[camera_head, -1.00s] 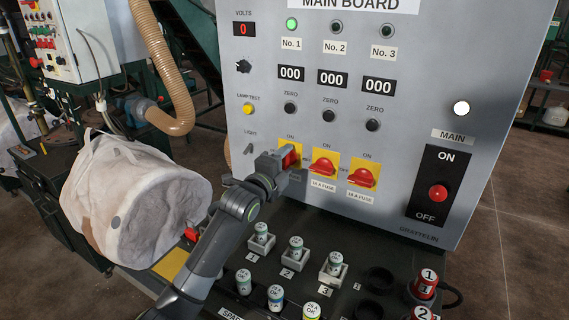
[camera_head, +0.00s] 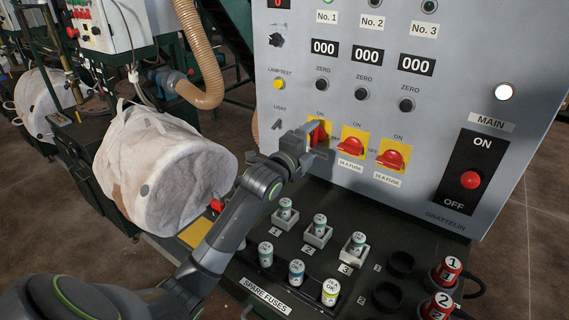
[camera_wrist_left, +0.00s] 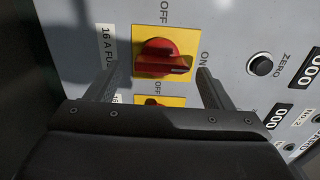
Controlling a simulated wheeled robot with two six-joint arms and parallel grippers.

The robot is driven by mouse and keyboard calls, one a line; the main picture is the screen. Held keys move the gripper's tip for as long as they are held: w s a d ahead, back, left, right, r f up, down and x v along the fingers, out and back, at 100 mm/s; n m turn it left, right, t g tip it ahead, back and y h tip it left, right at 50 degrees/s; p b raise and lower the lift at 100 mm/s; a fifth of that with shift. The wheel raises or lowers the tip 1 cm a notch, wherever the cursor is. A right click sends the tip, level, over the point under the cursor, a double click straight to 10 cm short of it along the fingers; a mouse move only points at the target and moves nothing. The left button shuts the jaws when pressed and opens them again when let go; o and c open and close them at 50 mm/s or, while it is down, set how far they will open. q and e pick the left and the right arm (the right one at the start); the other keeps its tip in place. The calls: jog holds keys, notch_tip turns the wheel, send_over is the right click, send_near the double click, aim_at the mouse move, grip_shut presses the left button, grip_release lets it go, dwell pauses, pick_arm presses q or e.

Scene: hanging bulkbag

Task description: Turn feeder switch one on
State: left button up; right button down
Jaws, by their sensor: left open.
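Feeder switch one (camera_head: 319,131) is a red knob on a yellow plate, the leftmost of three on the main board. Its grip stands upright toward ON, while the grips of switch two (camera_head: 350,147) and switch three (camera_head: 392,158) lie crosswise. My left gripper (camera_head: 312,146) is open at switch one and partly hides it. In the wrist view, the red knob (camera_wrist_left: 165,57) shows between and beyond the two fingers of the left gripper (camera_wrist_left: 160,78), its grip pointing toward the ON label. I cannot tell whether a finger touches it. My right gripper is not in view.
A white bulk bag (camera_head: 165,170) hangs left of the arm. The main ON/OFF switch (camera_head: 470,180) is at the board's right. Bare board lies between switch three and it.

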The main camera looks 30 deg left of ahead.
pick_arm(q)
jog(key=s+a+b, duration=0.1)
jog(key=s+b, duration=0.1)
jog(key=s, duration=1.3)
jog(key=shift+s+a, duration=0.15)
jog(key=shift+s, duration=0.25)
jog(key=shift+f, duration=0.1)
